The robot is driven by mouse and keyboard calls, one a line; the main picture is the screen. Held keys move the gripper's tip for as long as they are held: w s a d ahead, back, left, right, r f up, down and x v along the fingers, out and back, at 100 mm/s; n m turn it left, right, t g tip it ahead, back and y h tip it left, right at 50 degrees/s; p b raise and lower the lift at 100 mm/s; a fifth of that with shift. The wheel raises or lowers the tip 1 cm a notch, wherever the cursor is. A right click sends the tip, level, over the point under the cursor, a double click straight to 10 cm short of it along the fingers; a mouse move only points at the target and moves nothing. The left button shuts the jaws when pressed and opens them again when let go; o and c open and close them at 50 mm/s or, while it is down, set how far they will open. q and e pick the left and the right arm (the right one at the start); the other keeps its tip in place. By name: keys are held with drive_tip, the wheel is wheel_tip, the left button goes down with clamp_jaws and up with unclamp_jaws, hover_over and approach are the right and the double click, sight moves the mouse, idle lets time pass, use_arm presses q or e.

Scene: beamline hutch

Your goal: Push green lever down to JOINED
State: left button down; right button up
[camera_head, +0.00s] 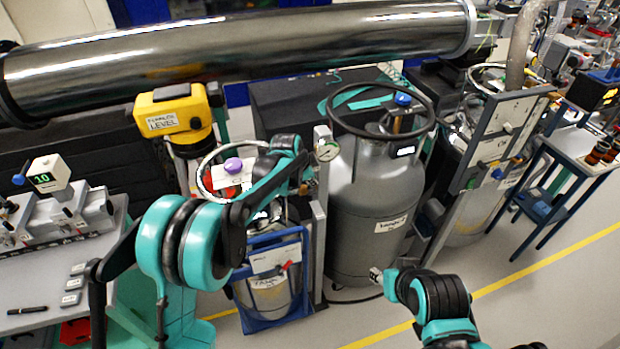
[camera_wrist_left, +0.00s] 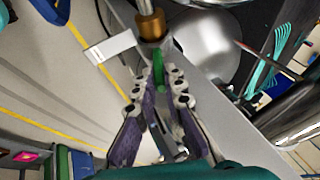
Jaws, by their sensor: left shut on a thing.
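The green lever (camera_wrist_left: 159,64) shows in the left wrist view as a short green piece between my fingertips, just below a brass fitting on a metal stem (camera_wrist_left: 152,26). My left gripper (camera_wrist_left: 160,82) is shut on it. In the head view my left gripper (camera_head: 309,172) is beside a grey post, near a round gauge (camera_head: 327,152), left of the large grey tank (camera_head: 367,205). The lever is hidden there by my arm. No JOINED mark is readable. My right gripper (camera_head: 379,275) is low in front of the tank; its fingers are too small to judge.
A thick shiny pipe (camera_head: 240,52) crosses above the work area. A yellow level (camera_head: 173,112) stands behind my left arm. A blue-framed small tank (camera_head: 271,280) is below it. A panel frame (camera_head: 497,135) stands right of the large tank. The floor (camera_head: 560,290) at right is clear.

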sight(315, 190)
use_arm(q)
drive_tip(key=s+f+t+b, duration=0.1)
drive_tip(key=t+b, duration=0.1)
drive_tip(key=s+d+f+m+t+b, duration=0.1)
drive_tip(key=s+t+b, duration=0.1)
drive_tip(key=b, duration=0.1)
drive_tip(key=shift+f+y, duration=0.3)
drive_tip(key=shift+y, duration=0.1)
drive_tip(key=shift+s+d+f+m+t+y+b, duration=0.15)
drive_tip(key=shift+s+f+m+t+b, duration=0.35)
drive_tip(key=shift+t+b, duration=0.9)
drive_tip(key=shift+s+d+f+m+t+y+b, duration=0.15)
drive_tip(key=shift+f+t+b, duration=0.6)
drive_tip(key=shift+b, duration=1.3)
drive_tip(key=shift+s+f+m+t+y+b, duration=0.1)
drive_tip(key=shift+s+f+m+t+b, duration=0.35)
drive_tip(key=shift+t+b, duration=0.95)
drive_tip(key=shift+w+f+g+b, duration=0.1)
drive_tip(key=shift+g+b, duration=0.25)
drive_tip(key=c, duration=1.6)
unclamp_jaws()
